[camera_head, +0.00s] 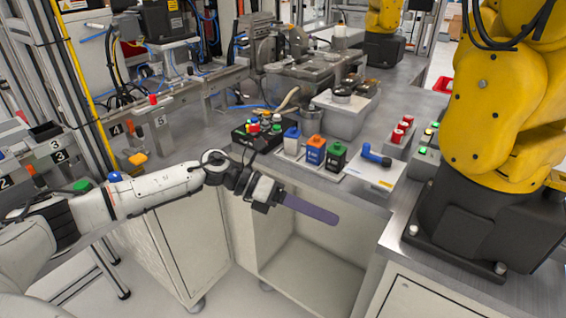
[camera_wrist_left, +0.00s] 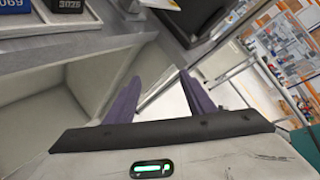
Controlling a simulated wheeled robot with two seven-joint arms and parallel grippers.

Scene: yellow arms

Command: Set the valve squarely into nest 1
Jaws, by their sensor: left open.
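My left gripper (camera_head: 318,211) is open and empty. It hangs in front of the bench's front edge, by the open cabinet. In the left wrist view its two purple fingers (camera_wrist_left: 158,90) stand apart with nothing between them. A blue angled part (camera_head: 375,155) lies on a white plate at the bench front, beyond the gripper; I cannot tell if it is the valve. Numbered stations 2 (camera_head: 5,183), 3 (camera_head: 58,157), 4 (camera_head: 115,129) and 5 (camera_head: 160,121) stand at the left. I see no number 1. My right gripper is not in view.
A large yellow robot arm (camera_head: 510,90) fills the right. Free space lies before the open cabinet (camera_head: 310,275).

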